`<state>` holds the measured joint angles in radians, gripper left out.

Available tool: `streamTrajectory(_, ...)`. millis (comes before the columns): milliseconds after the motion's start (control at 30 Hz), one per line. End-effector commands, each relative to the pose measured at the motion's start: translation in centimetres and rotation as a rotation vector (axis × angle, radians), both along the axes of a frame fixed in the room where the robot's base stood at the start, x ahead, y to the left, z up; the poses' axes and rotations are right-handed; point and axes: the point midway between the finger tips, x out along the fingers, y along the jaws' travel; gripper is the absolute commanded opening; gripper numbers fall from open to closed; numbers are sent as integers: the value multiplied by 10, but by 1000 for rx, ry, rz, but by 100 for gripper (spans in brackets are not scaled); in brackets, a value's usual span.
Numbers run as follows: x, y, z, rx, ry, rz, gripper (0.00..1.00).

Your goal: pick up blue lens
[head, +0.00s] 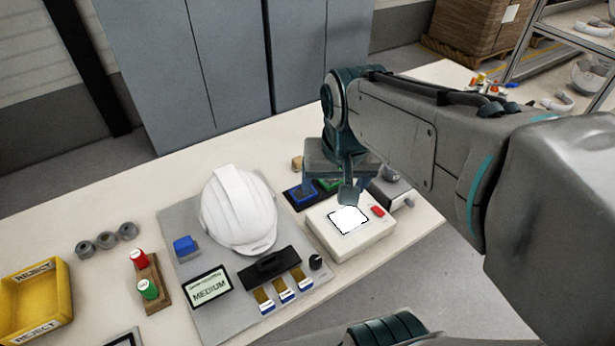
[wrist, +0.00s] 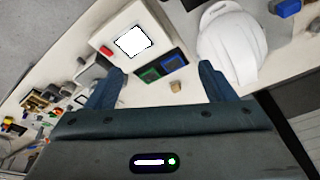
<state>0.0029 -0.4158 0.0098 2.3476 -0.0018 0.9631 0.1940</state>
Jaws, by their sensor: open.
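The blue lens (head: 300,192) looks like a small blue square in a dark holder beside a green square (head: 328,184). In the wrist view the blue lens (wrist: 173,63) lies between and beyond my fingertips, with the green square (wrist: 149,74) to its left. My gripper (head: 328,190) is above the holder, fingers pointing down, open and empty. Both fingers show in the wrist view (wrist: 162,72), apart from the lens. In the head view my gripper partly covers the holder.
A white box with a bright square panel (head: 348,220) and red button stands in front of the holder. A white helmet (head: 238,210) stands to the left on a grey board (head: 195,325). A small tan block (wrist: 176,86) is near the holder. A yellow reject bin (head: 35,295) is far left.

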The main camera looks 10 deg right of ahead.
Motion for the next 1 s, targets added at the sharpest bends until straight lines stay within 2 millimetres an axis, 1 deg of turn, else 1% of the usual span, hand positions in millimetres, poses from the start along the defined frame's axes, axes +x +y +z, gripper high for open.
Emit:
streamTrajectory(33, 20, 0, -16, 15, 20, -67, 76)
streamTrajectory(167, 68, -1, -30, 53, 67, -269, 76)
streamTrajectory(200, 83, -1, -36, 63, 81, -332, 76)
streamTrajectory(267, 105, -2, -46, 78, 102, -427, 76)
streamTrajectory(300, 119, -2, -54, 87, 115, -490, 76)
streamTrajectory(367, 141, -3, -67, 99, 135, -584, 76)
streamTrajectory(400, 156, -3, -75, 106, 147, -645, 76)
streamTrajectory(500, 187, -4, -97, 119, 174, -787, 76)
streamTrajectory(600, 212, -5, -116, 128, 196, -905, 76)
streamTrajectory(700, 229, -5, -130, 134, 210, -990, 76)
streamTrajectory(800, 239, -6, -138, 136, 219, -1041, 76)
streamTrajectory(933, 242, -6, -150, 135, 223, -1066, 76)
streamTrajectory(1000, 242, -6, -162, 135, 225, -1067, 76)
